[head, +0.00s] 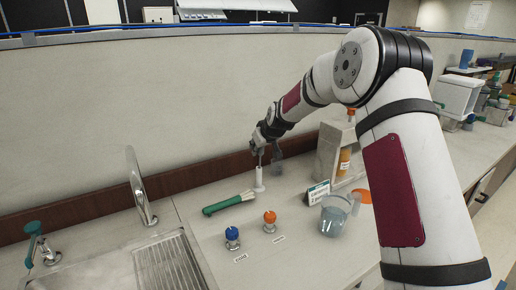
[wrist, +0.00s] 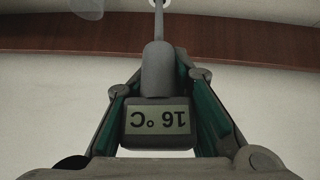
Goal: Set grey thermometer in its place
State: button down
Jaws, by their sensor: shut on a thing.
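The grey thermometer (wrist: 157,70) is between the green-padded fingers of my gripper (wrist: 160,110) in the wrist view. Its display reads 16 °C, upside down in the picture, and its thin probe points away from my gripper. In the head view my gripper (head: 262,146) is shut on the thermometer, above a slim white upright holder (head: 259,180) on the counter. The probe points down toward the holder's top. I cannot tell whether its tip is inside. A pale round shape, perhaps part of the holder, shows at the wrist view's top edge.
A green-handled brush (head: 224,204) lies left of the holder. Blue (head: 232,236) and orange (head: 270,220) knobs stand in front. A small sign (head: 318,193), a clear jug (head: 334,215) and a shelf unit (head: 330,152) are on the right. The sink (head: 150,265) is left.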

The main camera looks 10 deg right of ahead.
notch_tip(320, 180, down, 7)
jog(key=w+g+b, duration=0.2)
jog(key=b, duration=0.5)
jog(key=shift+w+r+g, duration=0.15)
jog(key=shift+w+g, duration=0.2)
jog(key=shift+g, duration=0.05)
dwell(0.5)
jog(key=c, duration=1.3)
grip_release()
jog(key=shift+r, duration=0.1)
jog(key=v, duration=1)
jog(key=shift+s+d+r, duration=0.1)
jog(key=shift+s+r, duration=0.15)
jog(key=shift+r, duration=0.05)
jog(key=shift+s+r, duration=0.3)
jog(key=shift+r, duration=0.2)
